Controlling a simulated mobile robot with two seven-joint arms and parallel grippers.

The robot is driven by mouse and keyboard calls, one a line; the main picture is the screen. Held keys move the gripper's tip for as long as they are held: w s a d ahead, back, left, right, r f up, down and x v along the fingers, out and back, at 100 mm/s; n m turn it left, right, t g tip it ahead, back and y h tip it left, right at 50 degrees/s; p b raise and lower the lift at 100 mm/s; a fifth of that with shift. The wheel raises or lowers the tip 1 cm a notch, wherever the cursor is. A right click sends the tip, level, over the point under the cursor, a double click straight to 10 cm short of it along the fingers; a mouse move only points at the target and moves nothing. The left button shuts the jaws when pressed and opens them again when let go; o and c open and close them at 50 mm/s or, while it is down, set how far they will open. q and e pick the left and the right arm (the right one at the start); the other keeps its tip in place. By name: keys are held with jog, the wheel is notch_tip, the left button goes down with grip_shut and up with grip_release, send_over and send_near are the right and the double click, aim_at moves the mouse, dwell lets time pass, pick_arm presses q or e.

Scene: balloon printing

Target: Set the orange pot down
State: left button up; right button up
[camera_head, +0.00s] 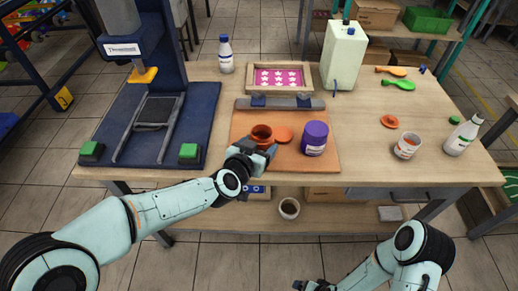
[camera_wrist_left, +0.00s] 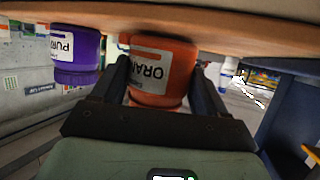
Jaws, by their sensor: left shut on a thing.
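The open orange pot (camera_head: 262,130) is upright over the brown board (camera_head: 245,120), at its left front part. My left gripper (camera_head: 262,155) is shut around its side; the left wrist view shows the pot (camera_wrist_left: 160,68) upside down between the two fingers, with its label facing the camera. The pot's base is at or very close to the board; I cannot tell if it touches.
A purple pot (camera_head: 314,139) stands on the board to the right, also in the left wrist view (camera_wrist_left: 76,55). A framed pink screen (camera_head: 279,77) is behind. The blue press (camera_head: 150,110) stands left. A white jar (camera_head: 407,146) and bottle (camera_head: 461,136) stand right.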

jog(key=shift+w, duration=0.1)
pick_arm(q)
jog(key=shift+f, duration=0.1)
pick_arm(e)
jog(key=shift+d+f, duration=0.1)
pick_arm(q)
jog(key=o, duration=1.2)
pick_arm(e)
jog(key=shift+w, duration=0.1)
pick_arm(q)
jog(key=p+v, duration=0.1)
jog(key=v, duration=1.1)
pick_arm(e)
jog(key=shift+s+a+r+g, duration=0.15)
jog(key=shift+s+a+r, duration=0.15)
jog(key=shift+s, duration=0.2)
jog(key=shift+s+a+r+g, duration=0.15)
jog(key=shift+s+a+r, duration=0.05)
jog(key=shift+s+r, duration=0.2)
pick_arm(q)
jog(key=shift+s, duration=0.1)
pick_arm(e)
jog(key=shift+s, duration=0.15)
